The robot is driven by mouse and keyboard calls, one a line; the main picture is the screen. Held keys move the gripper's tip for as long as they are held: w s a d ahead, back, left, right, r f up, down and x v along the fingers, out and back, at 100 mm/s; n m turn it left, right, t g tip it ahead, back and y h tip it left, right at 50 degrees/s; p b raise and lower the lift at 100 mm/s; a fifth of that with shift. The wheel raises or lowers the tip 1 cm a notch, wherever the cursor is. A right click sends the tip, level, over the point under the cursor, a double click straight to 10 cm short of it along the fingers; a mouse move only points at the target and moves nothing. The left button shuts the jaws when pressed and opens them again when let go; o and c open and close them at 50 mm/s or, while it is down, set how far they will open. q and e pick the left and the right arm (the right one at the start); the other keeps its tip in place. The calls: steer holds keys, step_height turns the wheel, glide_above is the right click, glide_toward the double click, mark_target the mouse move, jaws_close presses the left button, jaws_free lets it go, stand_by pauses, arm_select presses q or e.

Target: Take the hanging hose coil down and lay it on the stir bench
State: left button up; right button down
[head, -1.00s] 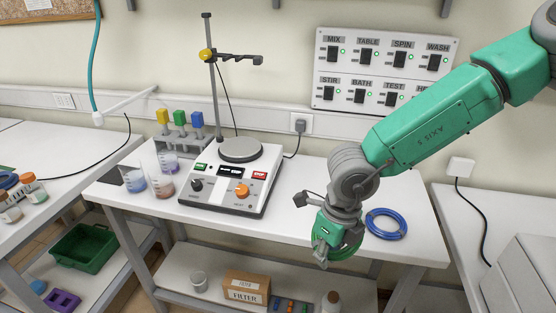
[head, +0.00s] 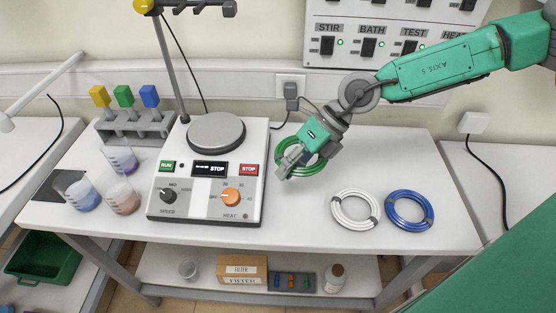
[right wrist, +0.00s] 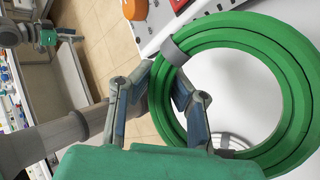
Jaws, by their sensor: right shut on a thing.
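A green hose coil (head: 318,164) is held by my right gripper (head: 288,166), over the stir bench (head: 290,226) just right of the hotplate stirrer. In the right wrist view the coil (right wrist: 285,60) fills the right side, and my right gripper (right wrist: 166,76) is shut on its near left rim beside a grey band. White bench top shows through the ring. I cannot tell how high the coil is above the bench. A teal gripper (right wrist: 60,37), seemingly my left, shows small at the upper left of the right wrist view; its jaws are unclear.
A white coil (head: 337,213) and a blue coil (head: 430,211) lie on the bench's right part. The stirrer (head: 190,205) with its rod stand, several beakers (head: 122,199) and a rack (head: 135,130) occupy the left. Bare bench lies in front of the held coil.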

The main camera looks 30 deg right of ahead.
steer(key=shift+d+f, duration=0.15)
steer(key=shift+f, duration=0.35)
steer(key=f+b, duration=0.2)
steer(key=b, duration=0.1)
steer(key=a+f+b, duration=0.1)
steer(key=f, duration=0.1)
steer(key=shift+w+b, duration=0.25)
steer(key=shift+b, duration=0.05)
steer(key=shift+s+a+f, duration=0.1)
steer(key=shift+f, duration=0.55)
steer(key=shift+d+f+b, duration=0.25)
steer(key=shift+f+b, duration=0.35)
steer(key=shift+f, duration=0.25)
steer(key=shift+d+f, duration=0.3)
steer(key=shift+f, duration=0.15)
steer(key=shift+a, duration=0.25)
steer(key=c, duration=1.5)
jaws_free()
steer(key=shift+a+r, duration=0.1)
steer(key=shift+a, duration=0.1)
steer(key=o, duration=0.5)
steer(key=shift+d, duration=0.1)
steer(key=shift+o, duration=0.5)
steer(key=shift+d, duration=0.2)
